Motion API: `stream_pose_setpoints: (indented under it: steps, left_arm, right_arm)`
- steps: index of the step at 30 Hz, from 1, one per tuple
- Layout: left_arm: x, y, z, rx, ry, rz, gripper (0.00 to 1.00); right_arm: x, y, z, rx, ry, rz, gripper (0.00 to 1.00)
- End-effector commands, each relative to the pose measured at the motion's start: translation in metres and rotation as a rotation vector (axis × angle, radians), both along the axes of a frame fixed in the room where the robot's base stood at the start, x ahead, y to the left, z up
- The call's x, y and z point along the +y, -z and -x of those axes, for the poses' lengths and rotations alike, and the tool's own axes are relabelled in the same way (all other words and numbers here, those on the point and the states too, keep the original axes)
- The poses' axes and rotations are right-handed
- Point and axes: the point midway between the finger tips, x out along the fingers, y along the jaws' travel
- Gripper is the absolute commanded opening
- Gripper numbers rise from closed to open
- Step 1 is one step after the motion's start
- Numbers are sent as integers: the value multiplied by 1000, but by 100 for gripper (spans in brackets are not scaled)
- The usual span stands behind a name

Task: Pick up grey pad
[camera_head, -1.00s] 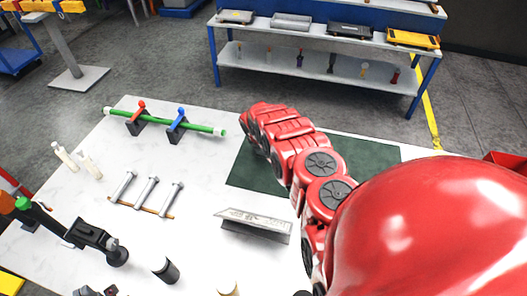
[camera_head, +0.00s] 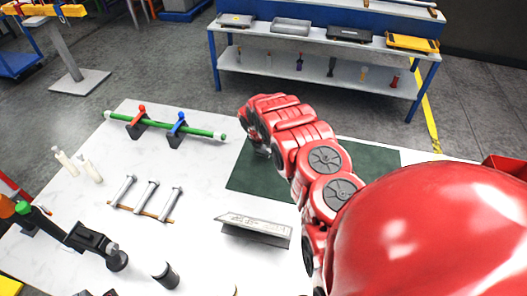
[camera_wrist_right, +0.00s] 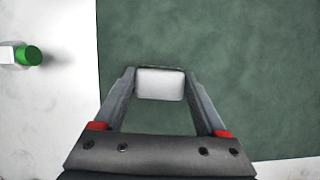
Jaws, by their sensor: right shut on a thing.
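The grey pad (camera_wrist_right: 160,85) is a small, pale, rounded block in the right wrist view. It is between the fingertips of my right gripper (camera_wrist_right: 159,74), which is shut on it, one finger at each side. Both are over the dark green mat (camera_wrist_right: 255,60), and I cannot tell whether the pad touches it. In the head view my right arm hides the pad, and only a little of the right gripper (camera_head: 262,151) shows below the wrist. My left gripper is not in view.
A green rod (camera_head: 205,132) on two stands is at the back left of the white table. A rack with several metal pins (camera_head: 148,195) and a grey angled bracket (camera_head: 255,228) stand nearer. A shelf unit (camera_head: 320,75) is behind the table.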

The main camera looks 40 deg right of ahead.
Motion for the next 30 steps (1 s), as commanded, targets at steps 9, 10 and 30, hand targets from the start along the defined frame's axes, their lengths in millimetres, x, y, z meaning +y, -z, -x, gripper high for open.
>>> stream_pose_setpoints:
  steps: [9,10,30]
  left_arm:
    - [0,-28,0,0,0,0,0]
    - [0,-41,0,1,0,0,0]
    - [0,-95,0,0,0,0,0]
  right_arm:
    - [48,-13,32,5,-5,4,18]
    - [51,-18,35,5,-3,4,18]
    - [131,-15,83,0,-1,0,18]
